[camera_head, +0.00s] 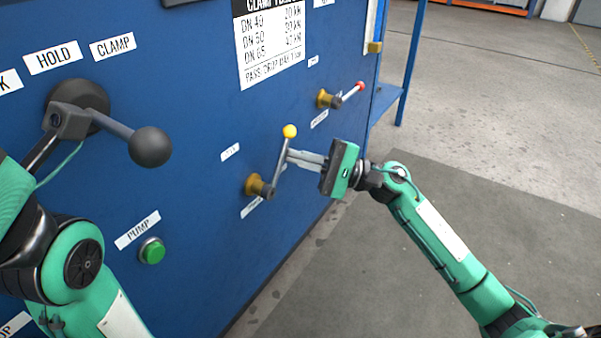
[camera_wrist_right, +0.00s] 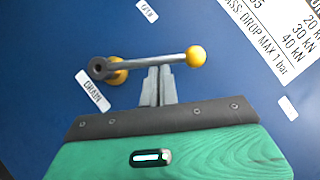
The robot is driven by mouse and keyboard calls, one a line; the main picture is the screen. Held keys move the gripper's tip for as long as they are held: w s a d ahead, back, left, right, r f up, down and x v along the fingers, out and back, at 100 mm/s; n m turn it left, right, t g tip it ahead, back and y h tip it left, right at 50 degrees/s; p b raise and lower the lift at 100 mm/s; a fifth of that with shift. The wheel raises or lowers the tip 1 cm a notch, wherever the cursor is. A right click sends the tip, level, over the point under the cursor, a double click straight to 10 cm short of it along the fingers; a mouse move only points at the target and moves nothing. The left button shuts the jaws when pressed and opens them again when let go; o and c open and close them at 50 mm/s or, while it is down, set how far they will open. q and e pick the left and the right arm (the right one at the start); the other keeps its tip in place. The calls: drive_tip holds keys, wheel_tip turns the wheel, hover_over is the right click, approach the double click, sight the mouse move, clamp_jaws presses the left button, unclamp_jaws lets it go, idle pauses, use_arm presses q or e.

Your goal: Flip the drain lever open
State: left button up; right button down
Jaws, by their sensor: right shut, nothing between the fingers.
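The drain lever is a grey rod with a yellow knob (camera_head: 290,131) on a brass valve (camera_head: 256,186) in the blue panel. In the head view it points up and slightly right. In the right wrist view the lever (camera_wrist_right: 150,63) lies across the picture, pivot at left by the DRAIN label (camera_wrist_right: 91,91), knob at right. My right gripper (camera_head: 290,155) is shut and empty, its fingertips at the rod just below the knob. Whether they touch it I cannot tell. My left gripper (camera_head: 42,152) is at the left edge by a black-ball lever (camera_head: 150,147); its jaws are unclear.
A red-tipped lever (camera_head: 360,86) on a second brass valve is up and right of the drain lever. A green PUMP button (camera_head: 152,251) is low on the panel. A blue frame post (camera_head: 410,65) stands at the right. The floor at the right is open.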

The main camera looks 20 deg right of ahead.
drive_tip(key=shift+s+a+r+n+g+h+b, duration=0.4)
drive_tip(key=shift+a+r+n+h, duration=0.1)
drive_tip(key=shift+n, duration=0.55)
drive_tip(key=shift+s+a+r+n+g+h+b, duration=0.45)
drive_tip(key=shift+a+n, duration=0.1)
drive_tip(key=shift+n, duration=0.55)
drive_tip(key=shift+s+a+r+n+g+h+b, duration=0.4)
drive_tip(key=shift+a+r+n+h, duration=0.1)
drive_tip(key=shift+n, duration=0.55)
drive_tip(key=p+v, duration=0.3)
drive_tip(key=v, duration=1)
drive_tip(key=shift+d+p, duration=0.3)
drive_tip(key=shift+d, duration=0.05)
drive_tip(key=shift+s, duration=0.2)
